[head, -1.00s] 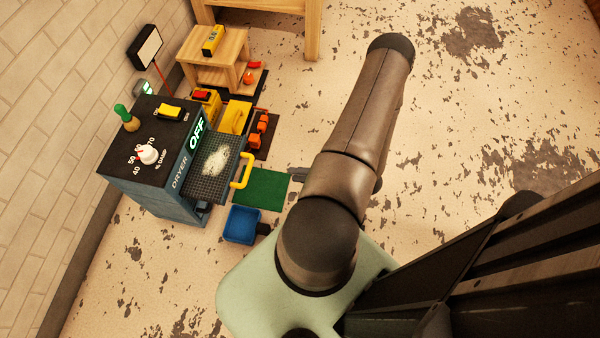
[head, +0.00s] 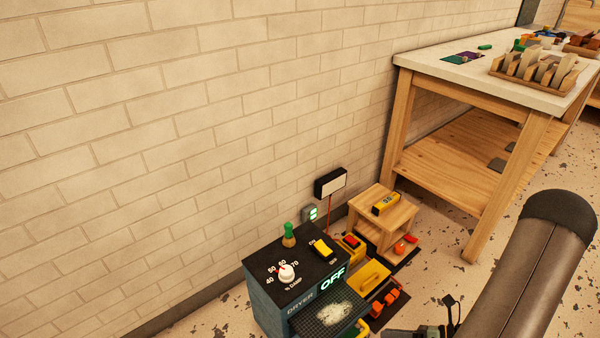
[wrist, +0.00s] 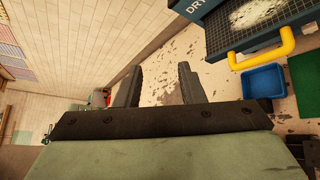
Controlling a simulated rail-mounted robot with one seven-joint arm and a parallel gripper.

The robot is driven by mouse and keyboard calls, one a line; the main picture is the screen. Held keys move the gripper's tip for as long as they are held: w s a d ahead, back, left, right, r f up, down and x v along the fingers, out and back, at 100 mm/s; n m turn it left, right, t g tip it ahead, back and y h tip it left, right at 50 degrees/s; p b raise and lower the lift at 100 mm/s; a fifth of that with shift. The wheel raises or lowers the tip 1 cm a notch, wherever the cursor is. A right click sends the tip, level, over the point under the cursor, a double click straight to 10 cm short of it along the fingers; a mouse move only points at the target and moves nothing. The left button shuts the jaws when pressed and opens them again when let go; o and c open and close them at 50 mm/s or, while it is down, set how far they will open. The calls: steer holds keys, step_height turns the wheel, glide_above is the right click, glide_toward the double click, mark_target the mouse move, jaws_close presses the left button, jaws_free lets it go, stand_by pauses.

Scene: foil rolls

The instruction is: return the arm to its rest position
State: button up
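My gripper (wrist: 160,75) shows in the wrist view with its two dark fingers apart. Nothing is between them; only pale, flaked floor shows through the gap. The dryer's tray edge and yellow handle (wrist: 262,49) are to the right of the fingers, apart from them. In the head view, a brown link of my arm (head: 535,265) rises at the lower right. A dark part of my wrist shows beside it at the bottom edge, and the fingers cannot be made out there.
The dryer (head: 285,290) reads OFF and stands against the brick wall (head: 180,130). A blue bin (wrist: 263,82) and a green mat (wrist: 304,80) lie by it. A small wooden stand (head: 398,215) and a large workbench (head: 440,75) are behind. Floor left of the bin is clear.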

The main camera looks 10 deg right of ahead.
steer(key=s+a+r+n+g+h+p, duration=0.1)
steer(key=a+r+n+h+p, duration=0.3)
steer(key=r+n, duration=0.7)
steer(key=s+a+r+n+g+h+p, duration=0.2)
steer(key=r+n+p, duration=0.6)
steer(key=r, duration=0.9)
steer(key=s+a+r+n+g+h+p, duration=0.2)
steer(key=a+r+n+h+p, duration=0.4)
steer(key=r+n, duration=0.8)
steer(key=shift+a+r+n+h, duration=0.35)
steer(key=shift+a+n+h, duration=0.15)
steer(key=shift+n, duration=0.1)
